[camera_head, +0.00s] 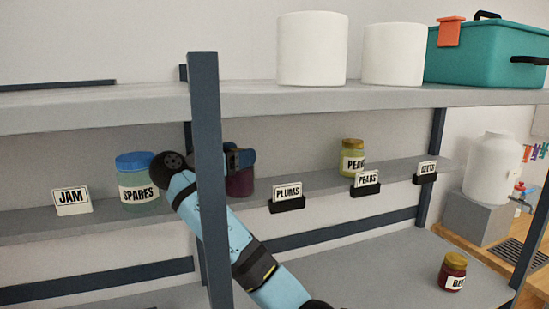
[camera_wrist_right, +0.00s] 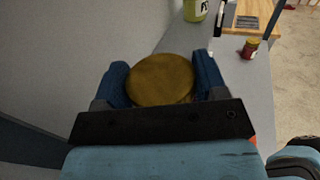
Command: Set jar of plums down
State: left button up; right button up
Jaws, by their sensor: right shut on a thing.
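The jar of plums (camera_head: 240,183) is dark purple-red and upright at the middle shelf, to the left of the PLUMS sign (camera_head: 287,192). Its gold-brown lid (camera_wrist_right: 160,78) fills the space between the fingers in the right wrist view. My right gripper (camera_head: 238,158) is shut on the jar from above, with a finger on each side of the lid (camera_wrist_right: 163,80). The post and my arm hide part of the jar. I cannot tell whether its base touches the shelf. My left gripper is not in view.
A blue-lidded SPARES jar (camera_head: 138,182) and JAM sign (camera_head: 71,200) are left of the post (camera_head: 208,180). A PEARS jar (camera_head: 352,157) stands right, behind its sign (camera_head: 366,183). A red BEETS jar (camera_head: 453,272) is on the lower shelf. The middle shelf is clear between plums and pears.

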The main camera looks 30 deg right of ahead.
jog(key=w+d+f, duration=0.1)
jog(key=w+d, duration=0.1)
jog(key=d, duration=1)
jog(key=shift+d+f+p, duration=0.15)
jog(key=shift+f+p, duration=0.1)
jog(key=shift+p, duration=0.05)
jog(key=o, duration=1.4)
jog(key=shift+f, duration=0.1)
jog(key=a, duration=0.4)
jog(key=s+a, duration=0.1)
jog(key=a, duration=0.3)
jog(key=s+a, duration=0.1)
jog(key=a, duration=0.3)
jog(key=shift+b, duration=0.35)
jog(key=shift+w, duration=0.1)
